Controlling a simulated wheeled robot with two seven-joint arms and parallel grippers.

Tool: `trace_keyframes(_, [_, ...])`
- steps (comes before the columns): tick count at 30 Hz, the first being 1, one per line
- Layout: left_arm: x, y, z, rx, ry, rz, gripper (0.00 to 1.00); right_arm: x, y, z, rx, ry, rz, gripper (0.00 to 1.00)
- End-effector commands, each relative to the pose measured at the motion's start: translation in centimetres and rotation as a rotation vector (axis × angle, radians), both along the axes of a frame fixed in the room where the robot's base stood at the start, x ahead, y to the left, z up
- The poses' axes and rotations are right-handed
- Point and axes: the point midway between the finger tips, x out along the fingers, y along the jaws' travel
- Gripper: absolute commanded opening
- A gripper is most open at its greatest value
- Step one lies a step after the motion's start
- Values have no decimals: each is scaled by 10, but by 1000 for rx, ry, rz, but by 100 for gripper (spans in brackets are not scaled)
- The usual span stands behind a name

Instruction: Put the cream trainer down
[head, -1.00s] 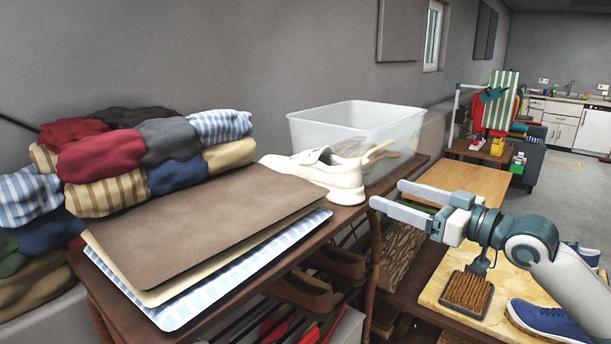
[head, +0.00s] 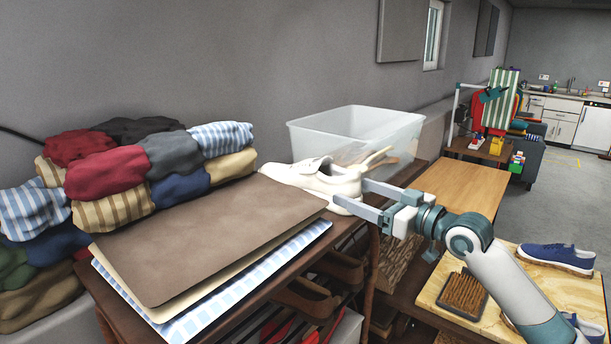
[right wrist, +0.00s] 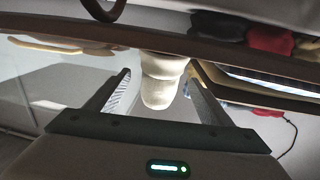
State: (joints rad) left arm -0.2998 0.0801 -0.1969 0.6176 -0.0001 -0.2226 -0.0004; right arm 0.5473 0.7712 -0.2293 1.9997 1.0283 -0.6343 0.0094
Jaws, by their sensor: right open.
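The cream trainer (head: 312,176) sits on the dark wooden rack top, its heel toward the right, between the brown flat sheet and the clear bin. My right gripper (head: 352,192) is open at its heel end, with one finger on the far side and the other on the near side. In the right wrist view the trainer (right wrist: 162,82) shows between the two spread fingers (right wrist: 160,70), with gaps on both sides. The near finger covers a little of the heel in the head view. My left gripper is not in view.
The brown sheet (head: 215,235) lies on a stack at the near edge, with folded clothes (head: 110,175) behind it. The clear plastic bin (head: 350,125) stands behind the trainer. A brush (head: 463,293) and blue shoes (head: 557,257) are on a low board at right.

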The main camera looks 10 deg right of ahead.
Motion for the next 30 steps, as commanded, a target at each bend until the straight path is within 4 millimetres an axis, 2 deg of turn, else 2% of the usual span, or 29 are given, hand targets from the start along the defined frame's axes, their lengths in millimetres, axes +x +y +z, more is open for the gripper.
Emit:
trace_keyframes(1, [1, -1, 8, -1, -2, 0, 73, 7, 6, 4, 4, 1, 2, 74])
trace_keyframes(6, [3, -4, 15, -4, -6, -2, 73, 23, 15, 2, 1, 0, 1, 74])
trace_keyframes(20, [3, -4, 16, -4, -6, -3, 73, 27, 18, 0, 0, 0, 1, 74])
trace_keyframes(30, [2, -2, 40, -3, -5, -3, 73, 48, 36, 3, 3, 2, 1, 74])
